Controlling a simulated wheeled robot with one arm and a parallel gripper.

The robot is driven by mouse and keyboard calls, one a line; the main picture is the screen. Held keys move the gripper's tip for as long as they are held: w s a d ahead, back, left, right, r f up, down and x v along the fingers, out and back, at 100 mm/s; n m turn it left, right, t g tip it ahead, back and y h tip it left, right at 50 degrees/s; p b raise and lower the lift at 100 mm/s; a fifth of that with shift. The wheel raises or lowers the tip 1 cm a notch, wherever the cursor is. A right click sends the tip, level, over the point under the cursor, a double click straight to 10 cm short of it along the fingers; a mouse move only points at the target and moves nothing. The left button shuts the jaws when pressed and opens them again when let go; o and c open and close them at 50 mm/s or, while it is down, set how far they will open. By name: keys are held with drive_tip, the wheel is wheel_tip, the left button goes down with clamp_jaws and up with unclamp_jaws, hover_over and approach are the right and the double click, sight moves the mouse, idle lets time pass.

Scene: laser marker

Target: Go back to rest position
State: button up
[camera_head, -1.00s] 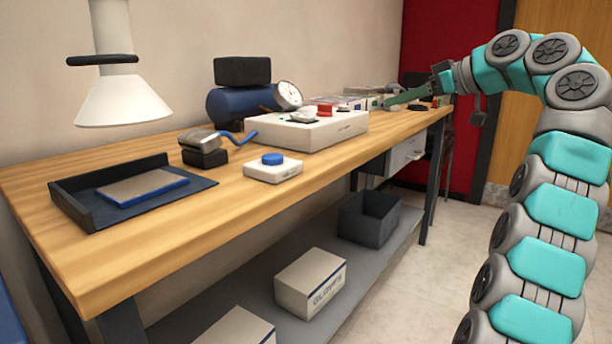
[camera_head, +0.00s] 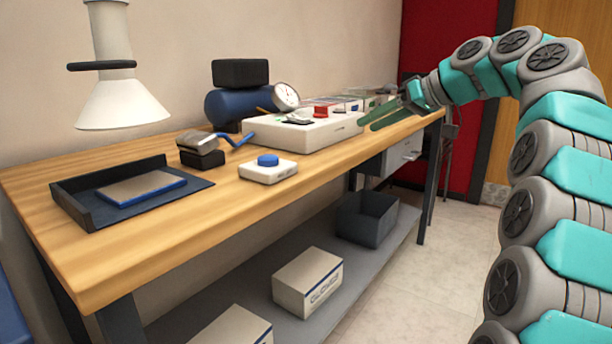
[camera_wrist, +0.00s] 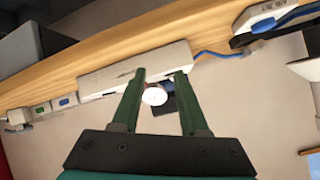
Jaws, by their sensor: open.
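My gripper (camera_head: 384,112) is at the right end of the workbench (camera_head: 110,265), past the white control box. Its two green fingers are apart with nothing between them in the head view. In the wrist view my gripper (camera_wrist: 160,85) also shows open fingers, with the gauge (camera_wrist: 154,95) visible beyond the gap. My teal and grey arm arches down along the right side of the head view.
The white control box (camera_head: 300,135), a blue tank (camera_head: 228,105), a blue-button box (camera_head: 268,170) and a dark tray (camera_head: 85,207) stand on the bench. A white lamp-like hood (camera_head: 122,100) hangs at left. Boxes sit on the lower shelf. Floor right of the bench is clear.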

drive_tip(key=s+a+f+m+g+h+p, duration=0.1)
drive_tip(key=s+a+f+m+g+h, duration=0.2)
drive_tip(key=s+f, duration=0.6)
drive_tip(key=s+a+f+m+g+h, duration=0.15)
drive_tip(key=s+a+f, duration=0.25)
drive_tip(key=s+f, duration=0.5)
drive_tip(key=s+d+f+g+h, duration=0.1)
drive_tip(key=s+d+f, duration=0.1)
drive_tip(key=s+f, duration=0.4)
drive_tip(key=s+d+f+m+g+h+p, duration=0.1)
drive_tip(key=s+f, duration=0.5)
drive_tip(key=s, duration=0.7)
drive_tip(key=s+d+f+g+h, duration=0.2)
drive_tip(key=s+d+f, duration=0.2)
drive_tip(key=s, duration=0.5)
drive_tip(key=shift+s+d+f+h, duration=0.25)
drive_tip(key=shift+s+f+h, duration=0.1)
drive_tip(key=shift+f, duration=0.6)
drive_tip(key=shift+g, duration=0.25)
